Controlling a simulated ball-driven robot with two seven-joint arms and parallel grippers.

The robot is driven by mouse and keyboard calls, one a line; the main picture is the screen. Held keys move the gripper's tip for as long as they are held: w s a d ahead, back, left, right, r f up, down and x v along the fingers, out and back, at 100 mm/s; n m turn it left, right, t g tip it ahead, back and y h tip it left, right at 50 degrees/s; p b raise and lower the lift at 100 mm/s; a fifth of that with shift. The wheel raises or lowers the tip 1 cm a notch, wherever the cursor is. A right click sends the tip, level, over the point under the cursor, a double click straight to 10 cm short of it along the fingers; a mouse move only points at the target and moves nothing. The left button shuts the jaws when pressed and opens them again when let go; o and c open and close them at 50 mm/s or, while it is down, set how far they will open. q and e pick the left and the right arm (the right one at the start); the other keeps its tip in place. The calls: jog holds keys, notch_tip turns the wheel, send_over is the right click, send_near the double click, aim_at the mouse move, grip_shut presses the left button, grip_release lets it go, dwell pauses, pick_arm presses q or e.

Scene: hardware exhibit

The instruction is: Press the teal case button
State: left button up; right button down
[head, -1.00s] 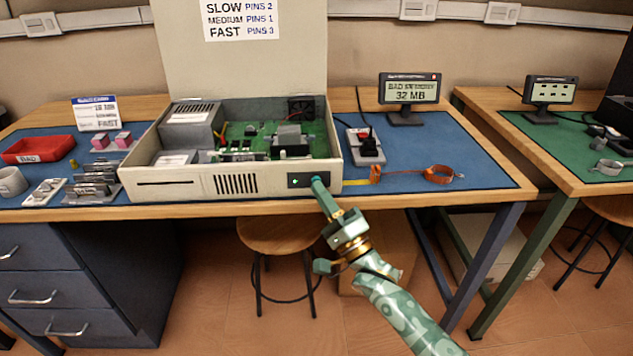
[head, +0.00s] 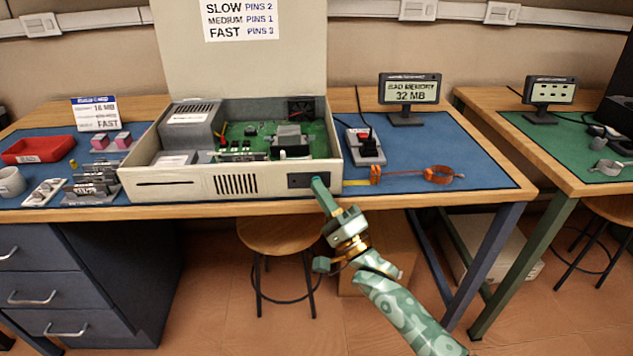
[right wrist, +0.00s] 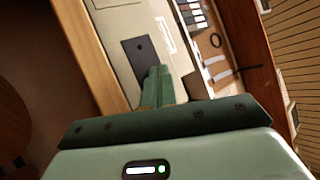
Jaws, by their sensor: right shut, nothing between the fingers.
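The beige computer case (head: 200,185) stands open on the bench, its lid raised behind it. A dark panel (head: 297,181) sits at the right end of its front face; it also shows in the right wrist view (right wrist: 137,58). No lit light shows on it. My right gripper (head: 318,184) is shut and empty, its teal fingertips at the right end of this panel. In the right wrist view the closed fingertips (right wrist: 158,73) overlap the panel's edge. The teal button is hidden behind them or blends with them; I cannot tell whether they touch it. My left gripper is out of view.
A monitor (head: 409,90) reads "BAD MEMORY 32 MB". A red-switched box (head: 364,146) and an orange strap (head: 440,175) lie right of the case. A red tray (head: 38,149) and memory modules (head: 95,181) are at left. A stool (head: 278,235) stands below.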

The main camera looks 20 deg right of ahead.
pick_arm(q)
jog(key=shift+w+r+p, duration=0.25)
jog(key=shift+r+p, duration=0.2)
pick_arm(e)
jog(key=shift+s+a, duration=0.2)
jog(key=shift+s, duration=0.55)
